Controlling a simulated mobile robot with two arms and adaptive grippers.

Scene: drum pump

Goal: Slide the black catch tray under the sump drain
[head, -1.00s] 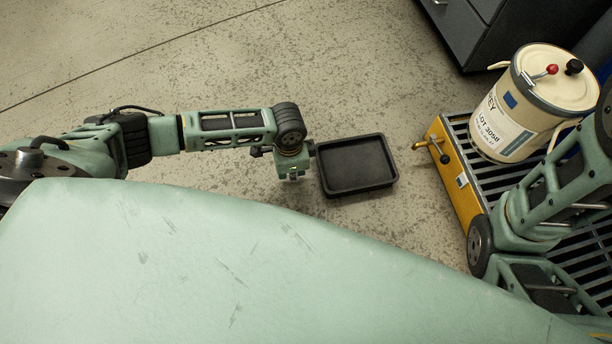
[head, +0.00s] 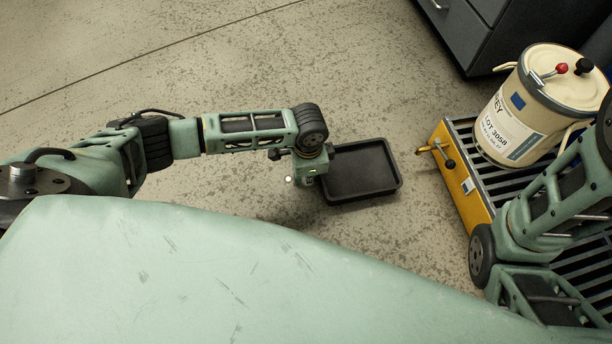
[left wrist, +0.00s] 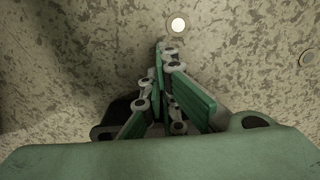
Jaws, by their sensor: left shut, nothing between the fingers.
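The black catch tray (head: 394,178) lies flat and empty on the floor, left of the yellow sump (head: 463,192). A brass drain tap (head: 427,148) with a dark knob sticks out of the sump's left side, with bare floor between it and the tray. My left gripper (head: 306,181) is shut and empty at the tray's left side and covers part of its left edge; I cannot tell whether it touches. In the left wrist view its closed fingers (left wrist: 160,52) show over the floor. My right arm is at the right, its gripper out of view.
A cream drum (head: 520,110) stands on the sump's grating (head: 570,268). A dark cabinet (head: 480,28) stands at the top right. The floor (head: 250,65) behind my left arm is clear. My pale green body fills the lower foreground.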

